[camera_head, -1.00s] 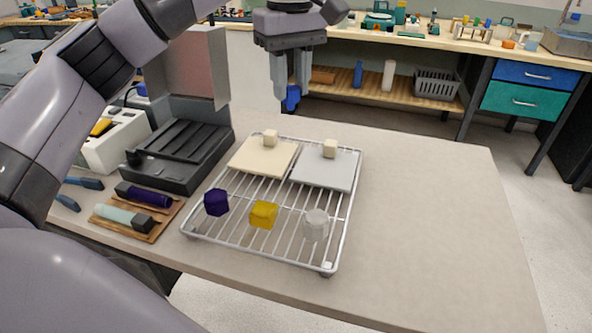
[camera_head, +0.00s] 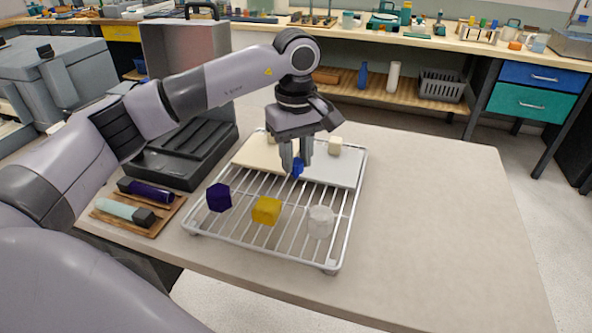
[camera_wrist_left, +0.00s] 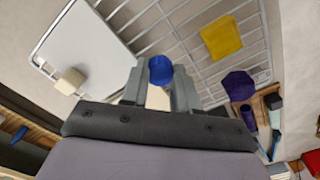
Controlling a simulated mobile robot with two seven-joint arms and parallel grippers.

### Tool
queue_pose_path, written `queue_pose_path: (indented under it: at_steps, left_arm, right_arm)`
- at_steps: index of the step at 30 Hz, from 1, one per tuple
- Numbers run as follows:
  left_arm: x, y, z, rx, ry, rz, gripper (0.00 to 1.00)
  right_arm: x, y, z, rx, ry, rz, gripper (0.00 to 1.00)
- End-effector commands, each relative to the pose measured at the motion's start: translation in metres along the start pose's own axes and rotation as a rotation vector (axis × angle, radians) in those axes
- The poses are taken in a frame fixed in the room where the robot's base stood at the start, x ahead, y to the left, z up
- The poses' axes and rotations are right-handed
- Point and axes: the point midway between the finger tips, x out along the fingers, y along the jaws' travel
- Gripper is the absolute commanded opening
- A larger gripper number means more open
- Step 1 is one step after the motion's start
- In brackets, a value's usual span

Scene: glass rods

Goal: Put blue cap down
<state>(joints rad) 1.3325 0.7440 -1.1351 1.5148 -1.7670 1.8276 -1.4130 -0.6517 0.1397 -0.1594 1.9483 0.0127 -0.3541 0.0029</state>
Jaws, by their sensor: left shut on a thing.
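My left gripper (camera_head: 297,166) is shut on the blue cap (camera_head: 298,169) and holds it over the wire rack (camera_head: 342,242), near the border of the cream plate (camera_head: 252,151) and the grey-white plate (camera_head: 338,172). In the left wrist view, the blue cap (camera_wrist_left: 160,70) sits between the two fingertips (camera_wrist_left: 158,88), with rack wires beyond it. Whether the cap touches the rack is hard to tell. My right gripper is not in view.
On the rack's front part are a dark purple block (camera_head: 219,197), a yellow block (camera_head: 266,210) and a whitish cap (camera_head: 320,222). A pale knob (camera_head: 335,146) stands on the grey-white plate. A dark open case (camera_head: 180,155) is left. The table's right side is clear.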

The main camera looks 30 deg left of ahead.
Motion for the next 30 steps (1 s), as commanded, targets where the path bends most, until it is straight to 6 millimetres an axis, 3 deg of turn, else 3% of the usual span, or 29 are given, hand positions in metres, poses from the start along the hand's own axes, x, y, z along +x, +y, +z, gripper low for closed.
queue_pose_path:
  at_steps: [7, 19, 20, 21, 30]
  left_arm:
    - [0.035, -0.001, 0.000, 0.000, -0.001, -0.003, 0.01]
    - [0.043, -0.001, 0.000, 0.000, 0.000, -0.001, 0.01]
    - [0.042, -0.001, 0.000, 0.000, 0.000, -0.001, 0.39]
    - [0.041, -0.001, 0.000, 0.000, 0.000, -0.001, 0.52]
    - [0.041, 0.000, 0.000, 0.000, 0.000, -0.001, 0.55]
  right_arm:
    - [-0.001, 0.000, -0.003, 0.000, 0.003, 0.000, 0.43]
    - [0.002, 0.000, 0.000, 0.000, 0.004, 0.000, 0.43]
    - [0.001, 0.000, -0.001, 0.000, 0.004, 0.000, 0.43]
    - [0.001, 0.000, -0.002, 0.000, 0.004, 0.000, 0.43]
    - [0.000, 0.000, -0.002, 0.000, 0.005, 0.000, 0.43]
